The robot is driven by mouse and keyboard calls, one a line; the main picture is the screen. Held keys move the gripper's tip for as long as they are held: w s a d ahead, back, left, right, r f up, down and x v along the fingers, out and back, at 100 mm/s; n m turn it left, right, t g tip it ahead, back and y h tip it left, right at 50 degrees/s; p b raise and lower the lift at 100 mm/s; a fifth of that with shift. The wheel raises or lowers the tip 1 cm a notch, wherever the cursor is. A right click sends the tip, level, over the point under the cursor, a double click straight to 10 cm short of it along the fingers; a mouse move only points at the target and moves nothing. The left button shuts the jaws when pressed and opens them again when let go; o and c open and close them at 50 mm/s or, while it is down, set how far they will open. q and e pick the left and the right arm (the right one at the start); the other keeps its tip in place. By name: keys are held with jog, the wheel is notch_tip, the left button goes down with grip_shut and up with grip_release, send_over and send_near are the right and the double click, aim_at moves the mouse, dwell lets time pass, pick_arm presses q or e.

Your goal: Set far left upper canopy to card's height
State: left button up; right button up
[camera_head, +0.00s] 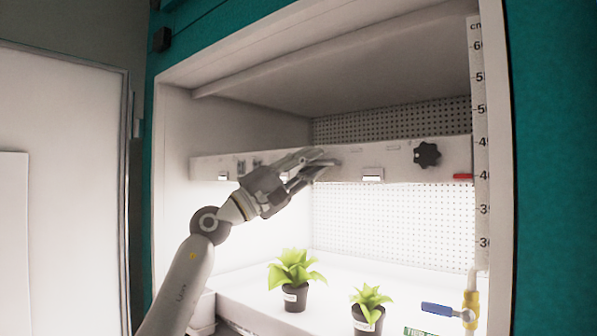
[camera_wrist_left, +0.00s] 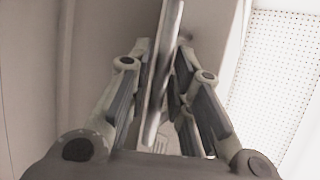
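The upper canopy (camera_head: 345,160) is a long white bar across the lit chamber, with a black knob (camera_head: 427,154) near its right end. A red pointer (camera_head: 463,176) at that end is by the 40 mark of the cm scale (camera_head: 481,150). My left gripper (camera_head: 320,163) is at the middle of the canopy's front. In the left wrist view, its fingers (camera_wrist_left: 165,55) stand apart on either side of a thin pale strip; contact is unclear. A green-edged card (camera_head: 420,331) is cut off at the bottom; its height value is unreadable. My right gripper is out of view.
Two potted plants (camera_head: 290,297) (camera_head: 368,320) stand on the bright floor below. A blue-handled valve (camera_head: 440,309) on a yellow fitting is at the lower right. Teal frame walls (camera_head: 550,180) bound the opening. Free space lies between canopy and plants.

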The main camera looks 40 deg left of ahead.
pick_arm(q)
jog(key=v, duration=1.1)
jog(key=shift+s+a+f, duration=0.2)
jog(key=shift+s, duration=0.1)
dwell(0.3)
